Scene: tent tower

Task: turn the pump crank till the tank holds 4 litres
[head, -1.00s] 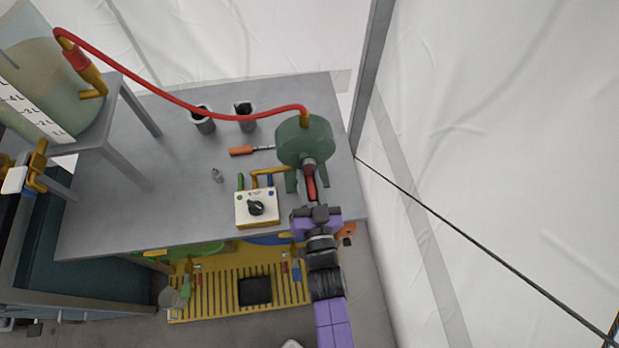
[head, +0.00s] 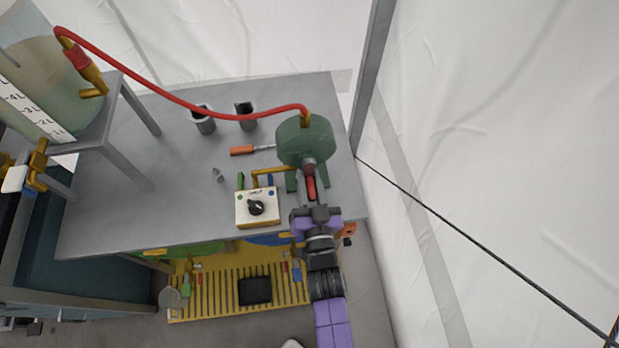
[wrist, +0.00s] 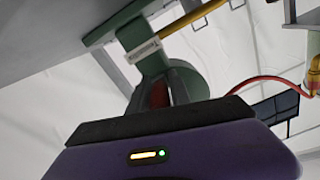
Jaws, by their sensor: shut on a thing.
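The green pump (head: 305,140) stands at the right end of the grey table. Its crank has a red handle (head: 311,188) on the side facing me. My gripper (head: 312,203) is shut on this handle; in the wrist view the red handle (wrist: 160,94) shows between the dark fingers, partly hidden. The clear tank (head: 50,75) stands on a raised stand at the upper left, cut off by the picture edge. It holds greenish water, and its white scale (head: 30,110) carries litre marks. I cannot read the exact level.
A red hose (head: 185,101) runs from the pump to the tank. A white box with a black knob (head: 256,208) sits left of my gripper. A tent pole (head: 372,75) stands behind the right end.

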